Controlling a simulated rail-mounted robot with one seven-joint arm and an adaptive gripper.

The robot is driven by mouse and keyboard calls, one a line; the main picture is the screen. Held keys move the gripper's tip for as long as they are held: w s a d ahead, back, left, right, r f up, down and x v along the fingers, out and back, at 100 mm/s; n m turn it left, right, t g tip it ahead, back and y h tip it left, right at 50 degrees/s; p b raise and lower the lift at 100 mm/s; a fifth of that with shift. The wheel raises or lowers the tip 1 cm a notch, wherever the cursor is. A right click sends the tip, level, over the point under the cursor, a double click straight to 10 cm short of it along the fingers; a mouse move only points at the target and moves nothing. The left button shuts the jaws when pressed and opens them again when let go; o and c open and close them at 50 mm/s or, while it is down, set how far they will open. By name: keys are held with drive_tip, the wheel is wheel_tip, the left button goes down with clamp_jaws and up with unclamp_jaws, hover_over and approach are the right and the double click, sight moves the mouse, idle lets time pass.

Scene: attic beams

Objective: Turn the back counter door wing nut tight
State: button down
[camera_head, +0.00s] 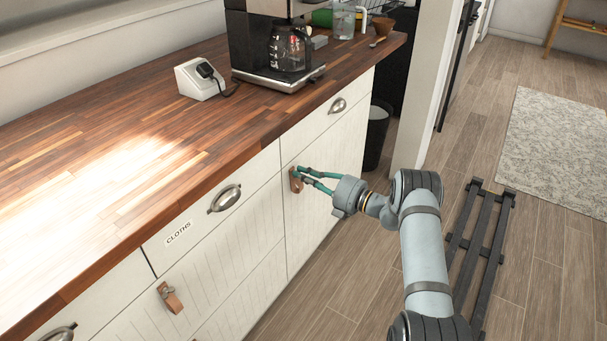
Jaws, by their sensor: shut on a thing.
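The back counter door (320,195) is a white grooved panel below the wooden worktop, and it looks closed. A brown tab (295,183) sits near its upper left edge. My gripper (297,173) reaches it from the right, with its green fingers closed at the tab. It is shut on the wing nut there, which the fingertips mostly hide. How far the nut is turned cannot be seen. A second brown tab with a metal wing nut (168,292) is on the nearer front, under the drawer labelled CLOTHS (179,233).
The wooden worktop (100,190) overhangs the doors. Cup handles (225,198) stick out from the fronts. A coffee maker (275,45) and a white socket box (200,80) stand on top. A dark bin (377,135) is beyond the counter's end. Floor (320,290) shows clear in front.

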drive_tip(key=shift+m, duration=1.1)
drive_tip(key=c, duration=1.8)
unclamp_jaws()
drive_tip(key=shift+c, duration=0.2)
drive_tip(key=v, duration=0.8)
drive_tip(key=shift+w, duration=0.1)
drive_tip(key=x, duration=0.6)
